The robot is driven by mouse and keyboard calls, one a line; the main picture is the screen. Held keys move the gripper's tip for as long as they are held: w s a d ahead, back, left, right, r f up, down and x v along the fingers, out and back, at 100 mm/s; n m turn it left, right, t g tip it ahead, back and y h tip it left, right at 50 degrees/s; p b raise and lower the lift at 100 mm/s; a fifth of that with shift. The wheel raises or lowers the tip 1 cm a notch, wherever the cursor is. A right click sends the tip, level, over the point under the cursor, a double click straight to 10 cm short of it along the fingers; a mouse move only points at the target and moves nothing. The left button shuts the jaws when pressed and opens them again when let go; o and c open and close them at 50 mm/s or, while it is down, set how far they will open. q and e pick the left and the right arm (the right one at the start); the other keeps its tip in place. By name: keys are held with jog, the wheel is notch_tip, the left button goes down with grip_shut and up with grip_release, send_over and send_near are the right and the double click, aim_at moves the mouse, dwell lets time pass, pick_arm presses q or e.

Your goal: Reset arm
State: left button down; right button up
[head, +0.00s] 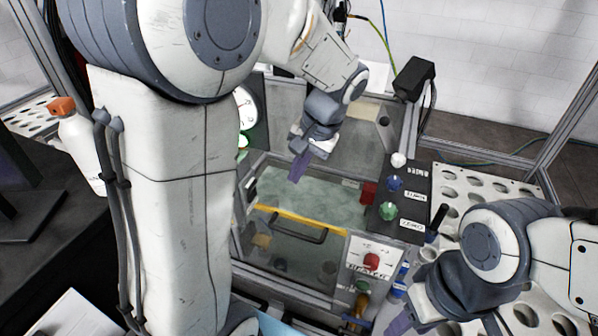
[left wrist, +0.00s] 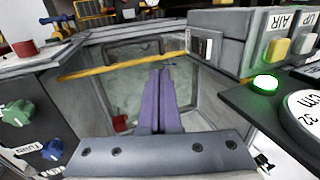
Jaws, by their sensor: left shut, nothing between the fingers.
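My left gripper (head: 298,168) hangs over the open top of a machine box with a greenish floor. Its purple fingers are together and empty; they also show in the left wrist view (left wrist: 158,74), pointing into the box. The box has a yellow bar (left wrist: 122,68) along its edge and a dark handle (head: 297,230) on its front. My right gripper (head: 399,324) is low at the bottom right of the head view, mostly hidden by its own wrist, and only a bit of a purple finger shows.
A control panel with a blue knob (head: 395,183) and a green knob (head: 388,211) stands right of the box. A red button (head: 371,261) is on the front. A pressure gauge (head: 246,107) is behind my column. A white bottle (head: 80,146) stands at left. A perforated plate (head: 470,184) lies at right.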

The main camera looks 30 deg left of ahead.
pick_arm(q)
jog(key=shift+d+r, duration=0.2)
jog(key=shift+r, duration=0.2)
